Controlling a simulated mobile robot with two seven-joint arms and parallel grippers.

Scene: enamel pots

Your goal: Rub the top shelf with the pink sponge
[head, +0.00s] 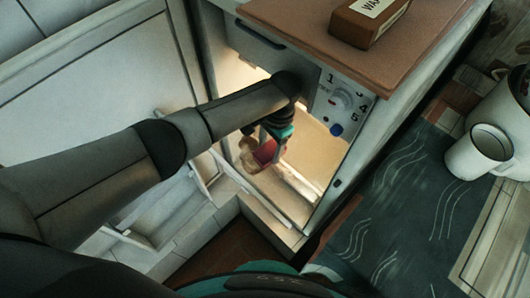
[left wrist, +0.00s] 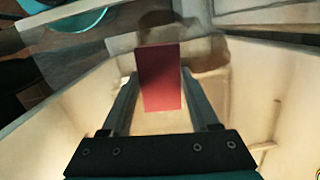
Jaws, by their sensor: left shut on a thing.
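My left gripper (head: 276,146) reaches into a lit, open fridge-like cabinet (head: 340,100). It is shut on the pink sponge (head: 266,152), which looks reddish here. In the left wrist view the sponge (left wrist: 160,80) is a flat block standing out between the two fingers. A pale, bright flat surface (head: 312,150) inside the cabinet lies beside the gripper and may be the top shelf. I cannot tell whether the sponge touches it. My right gripper is not in view.
A blurred tan item (head: 248,157) is just beyond the sponge. The cabinet's open door (head: 100,80) stands at the left. A brown box (head: 368,18) lies on the wooden top (head: 420,50).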

